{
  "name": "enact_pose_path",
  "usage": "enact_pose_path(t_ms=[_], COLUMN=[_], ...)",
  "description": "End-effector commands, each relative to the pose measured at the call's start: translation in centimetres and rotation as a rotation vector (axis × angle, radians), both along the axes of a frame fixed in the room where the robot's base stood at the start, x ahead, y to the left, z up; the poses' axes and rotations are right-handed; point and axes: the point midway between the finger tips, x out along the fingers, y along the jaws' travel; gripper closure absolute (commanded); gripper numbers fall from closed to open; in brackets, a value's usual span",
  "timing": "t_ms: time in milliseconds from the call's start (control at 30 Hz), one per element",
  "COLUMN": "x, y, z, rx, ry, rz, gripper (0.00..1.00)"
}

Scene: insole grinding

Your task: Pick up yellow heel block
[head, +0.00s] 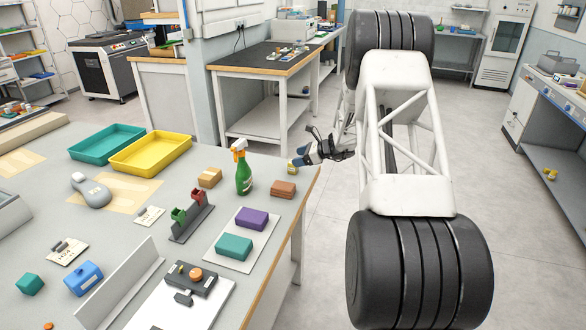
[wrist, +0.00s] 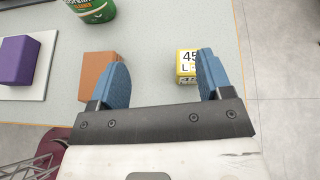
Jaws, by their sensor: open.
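The yellow heel block (wrist: 187,66) with a white "45 L" label sits near the table edge. In the wrist view it lies between my fingers, close beside the right one, and that finger partly covers it. I cannot tell whether they touch. In the head view a small yellow part of the block (head: 292,165) shows at my fingertips. My gripper (wrist: 162,60) is open, with blue finger pads, and nothing is held. In the head view my gripper (head: 300,156) is at the table's far right corner.
A brown block (wrist: 98,72) is beside and partly behind my left finger. A green spray bottle (head: 243,176) stands nearby. A purple block (head: 252,219) and a teal block (head: 234,247) lie on a white plate. The table edge (wrist: 239,60) runs just right of my gripper.

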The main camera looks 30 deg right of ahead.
Motion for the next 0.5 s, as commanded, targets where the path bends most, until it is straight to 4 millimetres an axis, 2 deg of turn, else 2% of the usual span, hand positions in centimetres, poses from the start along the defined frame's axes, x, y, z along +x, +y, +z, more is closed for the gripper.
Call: enact_pose_path(t_ms=[100, 200, 500], x=[0.8, 1.3, 1.5], y=[-1.9, -2.9, -3.5], z=[-1.9, -2.7, -3.2], rx=[0.044, 0.068, 0.084], ry=[0.011, 0.015, 0.017], rz=[-0.049, -0.075, -0.091], gripper=[0.28, 0.28, 0.28])
